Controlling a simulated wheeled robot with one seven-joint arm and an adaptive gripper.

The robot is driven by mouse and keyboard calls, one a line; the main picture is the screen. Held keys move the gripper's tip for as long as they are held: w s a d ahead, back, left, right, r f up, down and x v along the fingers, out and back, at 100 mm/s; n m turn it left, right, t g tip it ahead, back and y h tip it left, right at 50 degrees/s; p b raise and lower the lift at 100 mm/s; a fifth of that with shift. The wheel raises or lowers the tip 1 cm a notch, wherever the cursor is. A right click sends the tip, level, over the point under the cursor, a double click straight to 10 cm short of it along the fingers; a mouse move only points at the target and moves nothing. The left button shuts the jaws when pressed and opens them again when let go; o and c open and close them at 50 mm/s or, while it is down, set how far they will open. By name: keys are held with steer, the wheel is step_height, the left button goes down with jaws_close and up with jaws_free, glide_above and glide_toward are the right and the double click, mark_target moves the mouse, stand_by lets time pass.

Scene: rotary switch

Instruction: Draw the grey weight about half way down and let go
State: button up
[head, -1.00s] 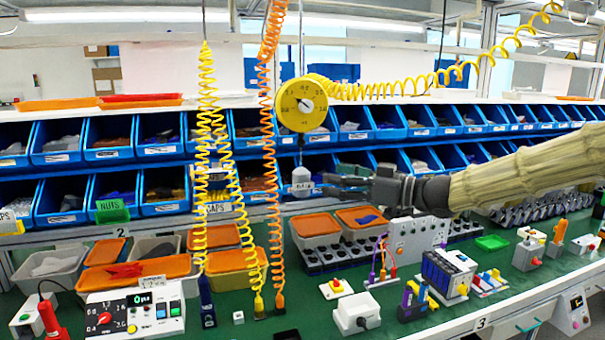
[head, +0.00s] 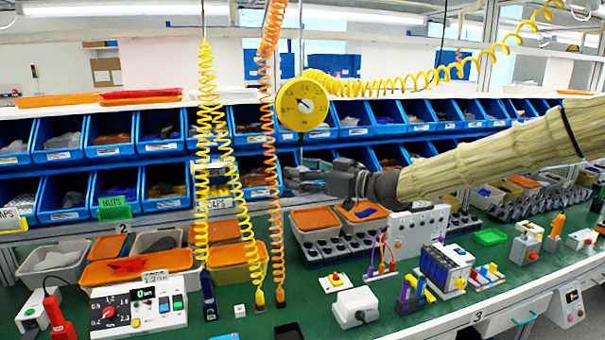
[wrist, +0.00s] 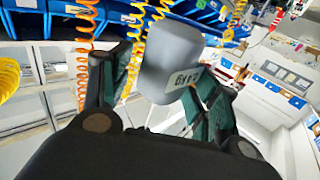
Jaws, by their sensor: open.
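The grey weight (wrist: 172,62), with a white label marked in kg, shows large in the wrist view between my two fingers, nearer the right one. In the head view my gripper's fingers cover it, and I cannot make it out clearly. My gripper (head: 292,180) is open at the weight's place, below the yellow round dial unit (head: 302,104). In the wrist view, the fingers of my gripper (wrist: 157,78) stand apart on either side of the weight. Whether either finger touches it I cannot tell.
Yellow (head: 210,130) and orange (head: 270,150) coiled cords hang left of my gripper. Blue bins (head: 165,190) line the shelves behind. Orange-lidded boxes (head: 315,221) and a white switch box (head: 355,307) stand on the green bench below. There is open air beneath the gripper.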

mark_target(302, 196)
jaws_close()
step_height(302, 196, down, 6)
steer(key=shift+f+b, duration=0.1)
steer(key=shift+b, duration=1.05)
jaws_free()
steer(key=shift+d, duration=0.1)
